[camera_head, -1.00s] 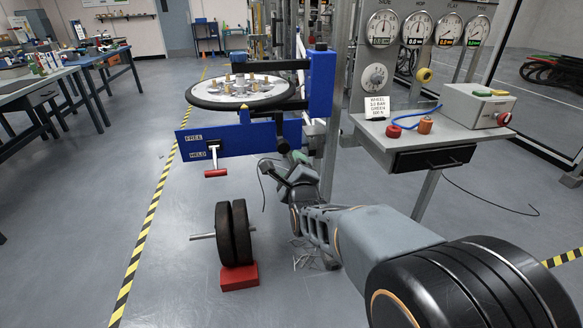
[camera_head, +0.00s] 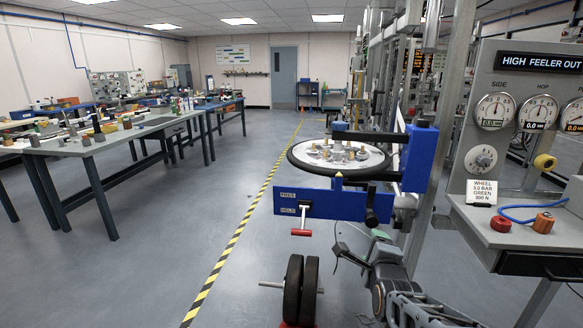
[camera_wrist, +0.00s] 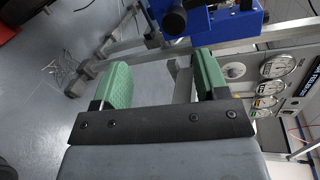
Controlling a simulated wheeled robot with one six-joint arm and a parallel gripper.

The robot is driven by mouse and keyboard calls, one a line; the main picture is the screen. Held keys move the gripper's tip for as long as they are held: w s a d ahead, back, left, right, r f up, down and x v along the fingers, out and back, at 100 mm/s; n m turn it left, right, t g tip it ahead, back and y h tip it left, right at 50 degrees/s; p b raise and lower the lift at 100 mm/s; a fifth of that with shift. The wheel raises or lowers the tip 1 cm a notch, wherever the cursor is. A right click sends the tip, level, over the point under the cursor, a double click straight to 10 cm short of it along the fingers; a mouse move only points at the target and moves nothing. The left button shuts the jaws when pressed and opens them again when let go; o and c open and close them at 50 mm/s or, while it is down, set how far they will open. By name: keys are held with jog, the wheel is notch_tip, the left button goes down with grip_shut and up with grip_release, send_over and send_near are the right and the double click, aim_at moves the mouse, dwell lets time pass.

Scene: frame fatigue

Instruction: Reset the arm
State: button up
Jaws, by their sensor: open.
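My gripper (camera_wrist: 160,85) is open in the wrist view, with its two green-padded fingers apart and nothing between them. In the head view my arm reaches up from the bottom edge, and the gripper end (camera_head: 380,236) is small and partly hidden below the blue wheel stand (camera_head: 335,204). The blue stand also shows in the wrist view (camera_wrist: 225,22), beyond the fingers.
Black discs on a bar (camera_head: 293,285) stand on the floor at the bottom. The gauge panel (camera_head: 525,105) and its shelf are at right. A workbench (camera_head: 100,145) is at left; the floor between is clear.

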jog(key=s+a+r+n+g+y+p, duration=0.1)
jog(key=s+a+r+n+g+p, duration=0.2)
jog(key=s+r+n+g+p, duration=0.2)
jog(key=s+a+r+n+g+y+p, duration=0.1)
jog(key=s+a+r+n+g+p, duration=0.1)
jog(key=s+r+n+g+p, duration=0.4)
jog(key=s+n+p, duration=0.5)
jog(key=s+n, duration=0.1)
jog(key=n, duration=0.5)
jog(key=shift+a+r+n+g+p, duration=0.3)
jog(key=shift+a+g, duration=0.1)
